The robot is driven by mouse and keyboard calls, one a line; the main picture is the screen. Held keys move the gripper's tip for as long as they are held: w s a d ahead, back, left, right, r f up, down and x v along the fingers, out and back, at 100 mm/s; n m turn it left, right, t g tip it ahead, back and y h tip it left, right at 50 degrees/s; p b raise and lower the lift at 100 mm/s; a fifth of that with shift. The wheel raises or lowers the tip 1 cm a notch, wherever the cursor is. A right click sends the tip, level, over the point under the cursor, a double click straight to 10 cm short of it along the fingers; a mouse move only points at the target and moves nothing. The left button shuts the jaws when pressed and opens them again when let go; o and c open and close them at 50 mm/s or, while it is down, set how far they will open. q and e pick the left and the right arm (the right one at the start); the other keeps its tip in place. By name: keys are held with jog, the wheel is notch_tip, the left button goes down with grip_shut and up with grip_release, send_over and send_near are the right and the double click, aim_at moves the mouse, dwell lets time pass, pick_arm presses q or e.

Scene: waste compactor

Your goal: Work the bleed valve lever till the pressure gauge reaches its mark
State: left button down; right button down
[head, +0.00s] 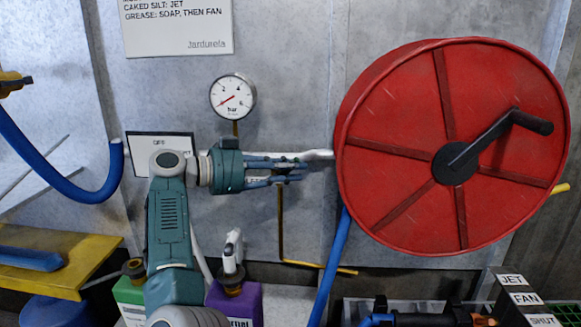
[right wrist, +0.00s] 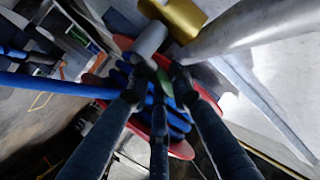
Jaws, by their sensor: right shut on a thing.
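The pressure gauge (head: 233,97) is a round white dial marked in bar, mounted on the wall above my right gripper. Its red needle lies along the lower-left to upper-right line; the exact reading and any mark are too small to tell. My right gripper (head: 298,170) reaches right across the wall below the gauge, its fingers closed on the bleed valve lever, whose pale grey end (head: 318,155) shows beyond the fingertips. In the right wrist view a grey rod (right wrist: 151,41) and brass fitting (right wrist: 181,18) show just beyond the fingers. Most of the valve is hidden. My left gripper is not visible.
A large red hose reel (head: 400,130) with a crank stands just right of the fingertips. A blue hose (head: 332,265) hangs below it. Green (head: 130,297) and purple (head: 240,305) bottles stand below my right arm. A yellow shelf (head: 50,277) is at left.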

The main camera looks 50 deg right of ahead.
jog(key=shift+f, duration=0.2)
jog(key=c, duration=1.5)
grip_release()
jog(key=shift+r, duration=0.1)
jog(key=shift+v, duration=4.05)
